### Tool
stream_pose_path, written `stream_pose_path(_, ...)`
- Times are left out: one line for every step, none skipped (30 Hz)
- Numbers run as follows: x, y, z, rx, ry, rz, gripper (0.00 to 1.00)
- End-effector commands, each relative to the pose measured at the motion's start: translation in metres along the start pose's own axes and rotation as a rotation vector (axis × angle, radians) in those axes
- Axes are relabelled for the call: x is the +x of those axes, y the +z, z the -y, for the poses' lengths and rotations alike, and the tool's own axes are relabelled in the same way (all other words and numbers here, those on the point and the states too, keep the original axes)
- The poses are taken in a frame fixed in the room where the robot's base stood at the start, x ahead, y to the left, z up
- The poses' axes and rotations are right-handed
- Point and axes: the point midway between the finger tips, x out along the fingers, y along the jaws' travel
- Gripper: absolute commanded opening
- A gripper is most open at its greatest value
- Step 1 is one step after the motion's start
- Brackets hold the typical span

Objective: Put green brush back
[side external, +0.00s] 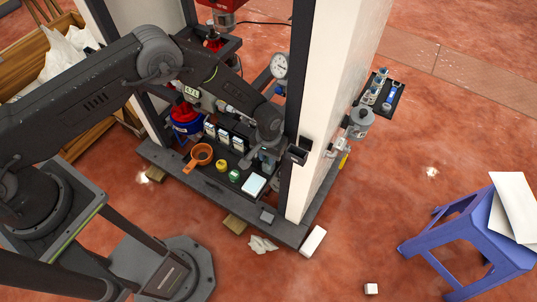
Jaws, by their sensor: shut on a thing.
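My gripper (266,157) points down over the right part of the dark work tray (207,184), close to the pale post. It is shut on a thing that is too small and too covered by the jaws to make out. I cannot clearly see a green brush. A small green-topped round item (235,176) lies on the tray, left of the gripper and apart from it. A yellow round item (221,165) is beside it.
An orange handled cup (201,155), several white-fronted boxes (223,136) and a pale flat pad (254,185) crowd the tray. The tall white post (330,85) stands just right of the gripper. A purple stool (470,230) is far right.

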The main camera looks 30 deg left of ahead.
Motion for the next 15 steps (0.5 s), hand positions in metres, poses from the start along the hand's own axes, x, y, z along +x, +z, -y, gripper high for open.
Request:
stream_pose_path(0.0008,-0.0004,-0.0002,0.0,0.001,-0.001,0.05)
stream_pose_path(0.0007,-0.0005,-0.0002,0.0,0.001,-0.001,0.05)
stream_pose_path(0.0005,-0.0005,-0.0003,0.0,0.001,-0.002,0.05)
stream_pose_path(0.0004,-0.0004,-0.0003,0.0,0.001,-0.002,0.05)
stream_pose_path(0.0004,-0.0004,-0.0002,0.0,0.001,-0.001,0.05)
stream_pose_path(0.0004,-0.0004,-0.0002,0.0,0.001,-0.001,0.05)
stream_pose_path(0.0005,-0.0003,-0.0002,0.0,0.001,-0.001,0.05)
stream_pose_path(0.0009,-0.0003,-0.0002,0.0,0.001,-0.001,0.05)
stream_pose_path(0.0019,-0.0002,-0.0001,0.0,0.001,-0.001,0.05)
stream_pose_path(0.0028,-0.0002,-0.0001,0.0,0.0,-0.001,0.05)
stream_pose_path(0.0038,-0.0002,-0.0001,0.0,0.0,-0.001,0.05)
stream_pose_path(0.0039,-0.0004,-0.0001,0.0,0.001,-0.001,0.23)
stream_pose_path(0.0037,-0.0004,-0.0002,0.0,0.001,-0.001,0.25)
stream_pose_path(0.0037,-0.0003,-0.0001,0.0,0.001,-0.001,0.28)
stream_pose_path(0.0037,-0.0003,-0.0001,0.0,0.001,-0.001,0.32)
